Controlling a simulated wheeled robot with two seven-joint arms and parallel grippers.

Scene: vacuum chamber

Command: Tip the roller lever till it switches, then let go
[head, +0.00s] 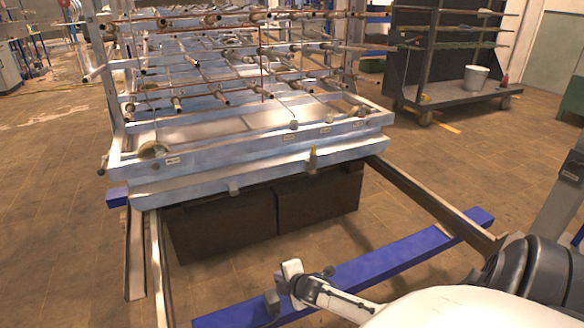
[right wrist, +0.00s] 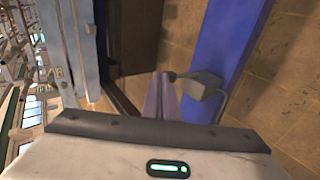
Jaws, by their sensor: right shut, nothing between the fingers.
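A grey switch box (right wrist: 204,84) sits at the edge of the blue beam in the right wrist view, with a cable running from it. A small dark roller lever (right wrist: 172,76) sticks out from its left side. My right gripper (right wrist: 161,76) is shut and empty, its fingertips right beside the roller; I cannot tell whether they touch. In the head view my right gripper (head: 290,268) is low over the blue beam, next to a small grey part (head: 271,302) that looks like the switch box. The lever is not clear there. My left gripper is not in view.
The blue beam (head: 375,262) crosses the floor between dark rails (head: 430,195). Beyond stands a large metal rack (head: 250,165) with rods and pipes, over dark boxes (head: 225,222). A dark cart (head: 445,95) with a white bucket (head: 476,78) stands at back right.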

